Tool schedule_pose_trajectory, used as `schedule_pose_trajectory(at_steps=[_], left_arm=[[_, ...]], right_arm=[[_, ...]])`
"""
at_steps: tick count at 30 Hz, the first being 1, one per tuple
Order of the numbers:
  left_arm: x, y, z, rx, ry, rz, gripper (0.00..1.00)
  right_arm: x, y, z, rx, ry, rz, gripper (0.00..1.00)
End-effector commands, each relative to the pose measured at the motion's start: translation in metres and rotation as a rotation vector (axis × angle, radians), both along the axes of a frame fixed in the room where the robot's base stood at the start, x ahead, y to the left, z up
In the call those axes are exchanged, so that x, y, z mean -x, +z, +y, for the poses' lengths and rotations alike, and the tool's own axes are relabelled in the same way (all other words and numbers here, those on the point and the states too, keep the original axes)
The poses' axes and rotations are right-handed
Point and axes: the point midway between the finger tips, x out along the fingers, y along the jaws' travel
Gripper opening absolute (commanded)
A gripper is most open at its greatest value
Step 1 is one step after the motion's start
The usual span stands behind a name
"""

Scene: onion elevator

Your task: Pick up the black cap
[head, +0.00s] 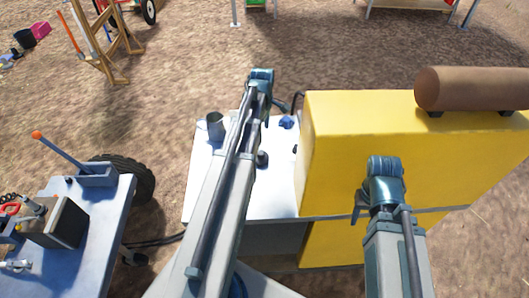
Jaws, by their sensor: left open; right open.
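A small black round piece (262,159), which may be the black cap, sits on the white tabletop (202,190) just right of my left arm, which partly hides it. My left gripper (281,106) is above the far edge of the white top, beyond the black piece and apart from it. It is open and looks empty. My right gripper (360,208) is in front of the yellow housing, right of the white top. It is open, its fingers mostly hidden by its own wrist. Neither gripper touches the black piece.
A grey cup (215,127) and a crumpled blue item (287,122) are on the white top. The yellow housing (335,130), carrying a brown cylinder (470,88), blocks the right side. A grey cart (85,225) with tools stands left.

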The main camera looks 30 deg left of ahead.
Motion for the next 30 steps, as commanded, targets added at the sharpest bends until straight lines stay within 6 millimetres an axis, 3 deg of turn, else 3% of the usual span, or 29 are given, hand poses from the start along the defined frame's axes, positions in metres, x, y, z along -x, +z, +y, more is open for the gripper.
schedule_pose_trajectory(at_steps=[8,24,30], left_arm=[[0.000,-0.013,0.000,0.000,-0.001,0.000,1.00],[0.001,-0.084,0.001,0.000,-0.002,0.000,1.00],[0.001,-0.087,0.001,0.000,-0.002,0.000,1.00]], right_arm=[[0.000,-0.013,0.000,0.000,0.000,0.000,0.50],[0.000,-0.084,0.000,0.000,-0.002,0.000,0.50],[0.000,-0.087,0.000,0.000,-0.002,0.000,0.50]])
